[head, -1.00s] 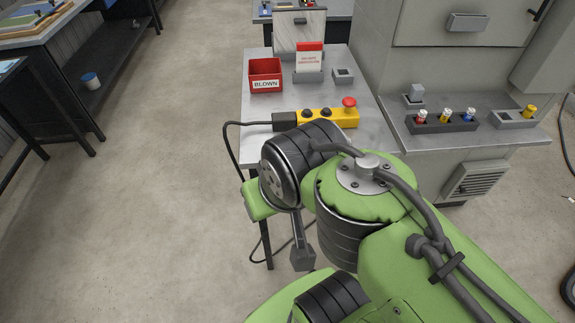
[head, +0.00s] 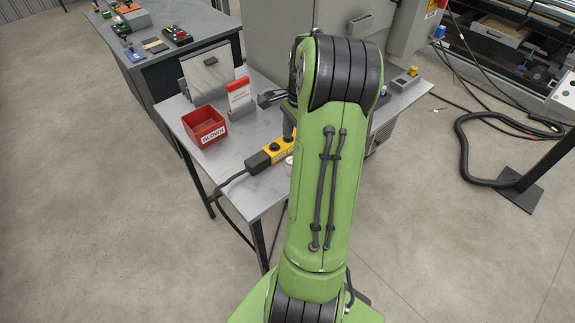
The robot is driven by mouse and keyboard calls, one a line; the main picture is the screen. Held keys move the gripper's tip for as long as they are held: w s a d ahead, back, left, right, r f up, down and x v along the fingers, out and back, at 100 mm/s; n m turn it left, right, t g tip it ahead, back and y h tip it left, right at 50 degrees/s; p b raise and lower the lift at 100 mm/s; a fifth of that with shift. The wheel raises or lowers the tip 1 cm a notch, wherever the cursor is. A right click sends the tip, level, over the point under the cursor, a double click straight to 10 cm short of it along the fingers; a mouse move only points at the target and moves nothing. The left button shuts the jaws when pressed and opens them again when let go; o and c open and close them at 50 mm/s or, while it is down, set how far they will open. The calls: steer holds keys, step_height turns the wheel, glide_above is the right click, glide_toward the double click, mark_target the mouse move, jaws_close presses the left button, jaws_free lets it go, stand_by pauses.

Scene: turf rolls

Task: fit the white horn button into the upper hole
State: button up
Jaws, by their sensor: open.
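The yellow control box (head: 281,148) lies on the grey table, with its dark cable end toward the lower left. Two dark round spots show on its top; I cannot tell whether they are holes or buttons, or which is the upper hole. My green arm covers its right end. A small white round thing (head: 289,160) shows beside the box at the arm's edge; it may be the white horn button, but it is too hidden to be sure. My gripper is hidden behind my arm.
On the table (head: 262,188) stand a red BLOWN bin (head: 204,126), a red-and-white card (head: 239,95) in a stand, and a small dark block (head: 270,97). A grey cabinet (head: 275,35) stands behind. Floor at left is clear.

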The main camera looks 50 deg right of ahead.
mark_target(290, 166)
steer(key=f, duration=0.4)
steer(key=f+b, duration=0.1)
steer(key=f, duration=0.1)
steer(key=shift+w+a, duration=0.25)
steer(key=shift+a, duration=0.15)
steer(key=f, duration=0.3)
steer(key=f+b, duration=0.1)
steer(key=f, duration=0.1)
steer(key=shift+a+f, duration=0.2)
steer(key=shift+f, duration=0.2)
steer(key=shift+r, duration=0.1)
jaws_close()
